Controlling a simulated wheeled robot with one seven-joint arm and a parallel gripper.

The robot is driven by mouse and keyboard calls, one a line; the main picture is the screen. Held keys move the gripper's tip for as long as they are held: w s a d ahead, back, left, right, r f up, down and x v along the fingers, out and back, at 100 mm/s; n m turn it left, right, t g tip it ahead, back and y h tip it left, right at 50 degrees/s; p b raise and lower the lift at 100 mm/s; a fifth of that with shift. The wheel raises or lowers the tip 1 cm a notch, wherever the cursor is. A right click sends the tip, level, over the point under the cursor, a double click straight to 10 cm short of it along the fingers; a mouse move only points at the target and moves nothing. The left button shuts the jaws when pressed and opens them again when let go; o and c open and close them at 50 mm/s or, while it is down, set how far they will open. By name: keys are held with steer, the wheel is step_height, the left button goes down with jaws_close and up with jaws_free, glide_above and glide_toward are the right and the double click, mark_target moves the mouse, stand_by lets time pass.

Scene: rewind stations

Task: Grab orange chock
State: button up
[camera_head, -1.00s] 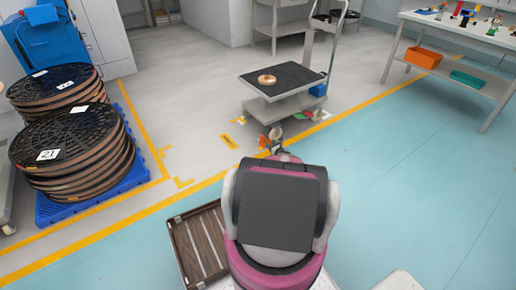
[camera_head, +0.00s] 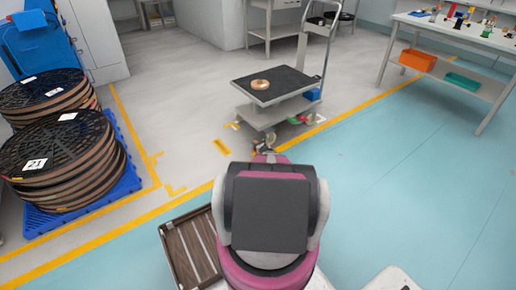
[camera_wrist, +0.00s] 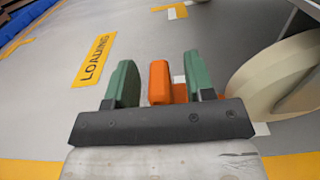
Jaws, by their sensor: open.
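The orange chock (camera_wrist: 160,82) shows in the wrist view between the two green fingers of my gripper (camera_wrist: 160,85). My gripper is open, with a narrow gap on each side of the chock. The cart's pale wheel (camera_wrist: 275,80) stands just right of the fingers. In the head view my gripper is mostly hidden behind my arm, near the front of the cart (camera_head: 262,118). I cannot make out the chock there.
A yellow LOADING floor plate (camera_wrist: 94,58) lies left of the fingers. Blue floor at right is clear.

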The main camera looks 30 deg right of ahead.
steer(key=shift+a, duration=0.1)
jaws_close()
